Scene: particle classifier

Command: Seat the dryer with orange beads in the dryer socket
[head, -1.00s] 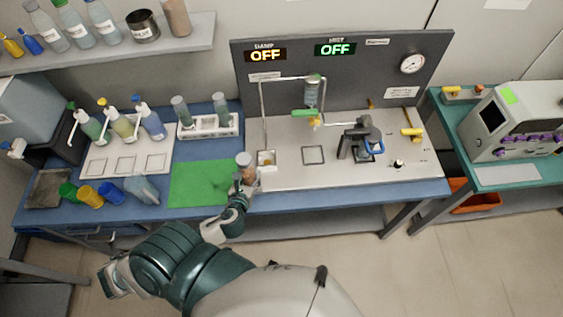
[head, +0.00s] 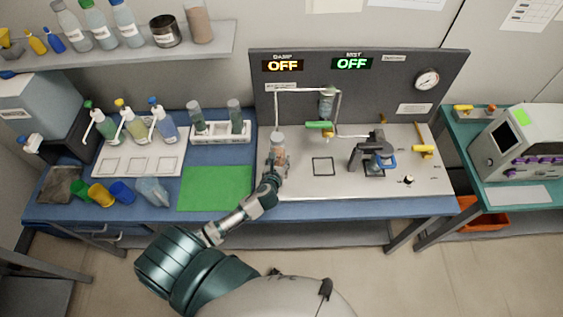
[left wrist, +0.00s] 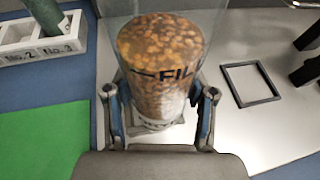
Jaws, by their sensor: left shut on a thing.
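The dryer with orange beads (head: 278,149) is a clear cylinder standing about upright at the left part of the pale station plate. In the left wrist view the same dryer (left wrist: 165,62) shows orange-brown beads, a white lower part and dark lettering. My left gripper (head: 276,167) is shut on its lower part, and the fingers (left wrist: 157,118) lie on either side of it. The dryer socket is hidden behind the dryer and my gripper. I cannot tell whether the dryer's base touches it. My right gripper is not in view.
A thin pipe frame (head: 306,90) rises behind the dryer, with a green-handled valve (head: 319,125) to its right. A square outline (head: 323,166) marks the plate. A white rack (head: 221,138) holds two dark dryers. The green mat (head: 216,189) is clear.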

